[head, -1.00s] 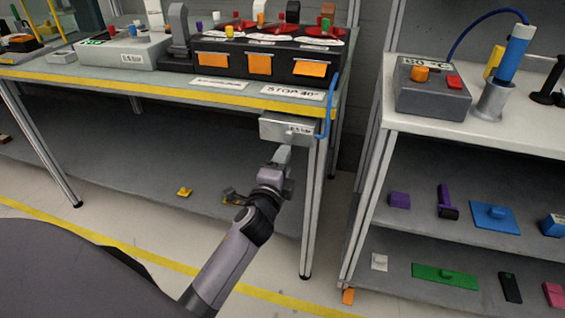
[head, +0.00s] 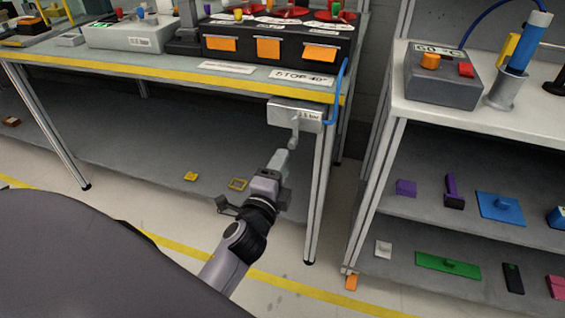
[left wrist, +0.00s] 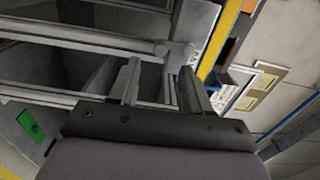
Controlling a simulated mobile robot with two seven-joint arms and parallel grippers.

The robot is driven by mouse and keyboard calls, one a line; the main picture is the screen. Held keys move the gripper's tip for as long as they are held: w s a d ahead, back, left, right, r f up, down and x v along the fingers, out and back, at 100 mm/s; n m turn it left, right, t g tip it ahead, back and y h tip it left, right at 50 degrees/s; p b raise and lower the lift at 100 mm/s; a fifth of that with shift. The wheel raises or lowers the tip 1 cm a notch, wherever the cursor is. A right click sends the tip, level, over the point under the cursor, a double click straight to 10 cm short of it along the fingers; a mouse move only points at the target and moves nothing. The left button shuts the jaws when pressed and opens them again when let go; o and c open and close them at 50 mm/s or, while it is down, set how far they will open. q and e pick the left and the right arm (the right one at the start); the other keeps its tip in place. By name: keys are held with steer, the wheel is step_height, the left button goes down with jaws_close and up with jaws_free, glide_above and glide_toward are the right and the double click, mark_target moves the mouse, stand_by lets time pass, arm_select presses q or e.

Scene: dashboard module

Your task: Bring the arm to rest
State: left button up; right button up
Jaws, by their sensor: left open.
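My left gripper (head: 281,160) is in front of the table, below and a little left of the small grey box under the table's front edge. Its jaws are open, and I see nothing between the fingers. In the left wrist view the two fingers (left wrist: 160,85) stand apart, with a grey frame rail and a round knob-like end behind them. The grey box (head: 284,112) has a short grey lever (head: 294,138) hanging from it. The gripper appears apart from the lever. My right gripper is in neither view.
The workbench (head: 160,73) has a yellow front edge and a leg (head: 318,200) just right of my arm. A blue hooked handle (head: 341,90) hangs at its corner. A shelf unit (head: 400,138) with coloured parts stands right. Small yellow pieces (head: 191,176) lie on the lower shelf.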

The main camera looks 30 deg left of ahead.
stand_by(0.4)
arm_select(q)
steer(key=s+d+f+n+g+h, duration=0.35)
steer(key=s+f+n, duration=0.25)
steer(key=s+f, duration=0.3)
steer(key=s+d+f+n+g+h, duration=0.3)
steer(key=s+d+f+n+g, duration=0.15)
steer(key=s+f+n, duration=0.45)
step_height(320, 180, up, 14)
steer(key=s+m+p, duration=0.1)
steer(key=m+p, duration=0.1)
steer(key=p, duration=1.3)
steer(key=shift+s+a+t, duration=0.15)
steer(key=shift+a+t, duration=0.1)
steer(key=shift+t, duration=0.15)
steer(key=shift+f, duration=0.1)
